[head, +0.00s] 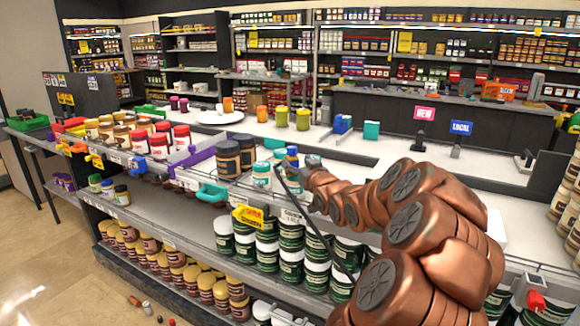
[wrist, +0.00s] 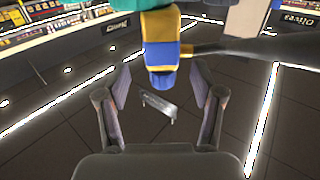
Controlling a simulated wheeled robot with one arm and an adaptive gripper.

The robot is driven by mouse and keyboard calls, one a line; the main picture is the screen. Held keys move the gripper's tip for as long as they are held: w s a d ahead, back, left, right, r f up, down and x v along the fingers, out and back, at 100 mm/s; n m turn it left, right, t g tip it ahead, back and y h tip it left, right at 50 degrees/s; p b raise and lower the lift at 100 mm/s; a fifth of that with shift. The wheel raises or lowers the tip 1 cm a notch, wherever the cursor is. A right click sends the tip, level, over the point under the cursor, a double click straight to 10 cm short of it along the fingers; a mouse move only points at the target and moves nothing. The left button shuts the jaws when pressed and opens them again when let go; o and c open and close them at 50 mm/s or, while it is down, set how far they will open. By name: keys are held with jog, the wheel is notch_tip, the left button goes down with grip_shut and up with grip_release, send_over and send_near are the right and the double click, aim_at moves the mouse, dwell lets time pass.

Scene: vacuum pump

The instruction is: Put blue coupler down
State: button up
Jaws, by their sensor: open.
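The blue coupler (wrist: 160,52), blue with a yellow band, is at the top middle of the wrist view. Its blue end reaches down in the picture between my fingertips, with a visible gap on either side. My gripper (wrist: 160,85) is open and touches nothing that I can see. In the head view the coupler (head: 292,152) shows small and blue, beside the end of my arm, above the teal-and-white jars on the shelf counter. My gripper's fingers are too small to make out there. What the coupler rests on is not clear.
Teal-and-white jars (head: 262,175) and dark brown jars (head: 228,158) stand close by on the counter. A teal handle-like piece (head: 212,193) and a yellow tag (head: 248,216) are at its front edge. Green jars (head: 291,265) fill the shelf below. Free white counter lies behind.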

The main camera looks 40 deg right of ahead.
aim_at(295, 159)
jog(key=shift+p+x, duration=0.6)
jog(key=shift+x, duration=1.4)
jog(key=shift+a+r, duration=0.1)
grip_shut()
